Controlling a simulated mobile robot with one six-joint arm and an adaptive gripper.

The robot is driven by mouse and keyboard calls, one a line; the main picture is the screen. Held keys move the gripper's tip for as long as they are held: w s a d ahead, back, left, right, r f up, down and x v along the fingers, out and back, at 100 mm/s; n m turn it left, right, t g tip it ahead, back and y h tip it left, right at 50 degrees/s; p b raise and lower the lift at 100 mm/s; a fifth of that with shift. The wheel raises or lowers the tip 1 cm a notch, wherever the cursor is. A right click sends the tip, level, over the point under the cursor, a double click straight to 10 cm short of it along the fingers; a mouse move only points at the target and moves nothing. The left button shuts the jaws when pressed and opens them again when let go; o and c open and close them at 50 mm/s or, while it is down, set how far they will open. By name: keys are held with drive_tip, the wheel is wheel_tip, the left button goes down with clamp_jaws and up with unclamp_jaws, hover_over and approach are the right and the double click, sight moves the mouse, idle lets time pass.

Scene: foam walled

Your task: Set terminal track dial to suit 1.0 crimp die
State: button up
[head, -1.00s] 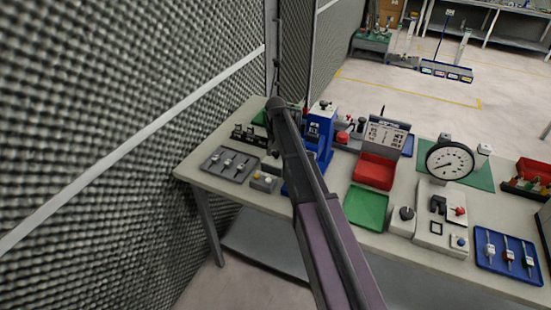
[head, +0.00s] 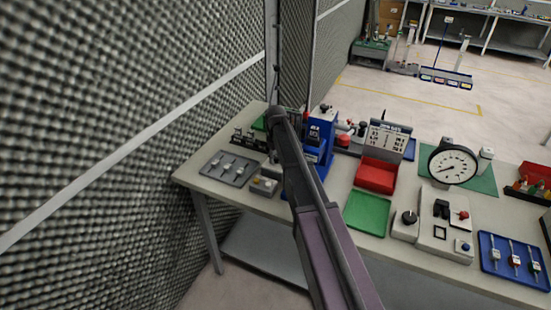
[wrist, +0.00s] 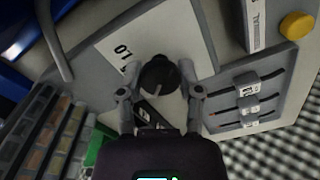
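My gripper (wrist: 160,70) has one finger on each side of the knob. The fingers are spread, and a narrow gap seems to show between them and the knob; contact is hard to judge. In the head view, my arm hides the knob and gripper near the blue press (head: 321,131).
A grey box with a yellow button (head: 264,186) sits beside my arm, near the grey die tray (head: 213,172). Red (head: 376,176) and green (head: 367,212) trays, a dial gauge (head: 453,164) and a blue tray (head: 490,262) stand to the right. A foam wall (head: 110,110) is close on the left.

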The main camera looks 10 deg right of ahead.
clamp_jaws()
drive_tip(key=shift+a, duration=0.1)
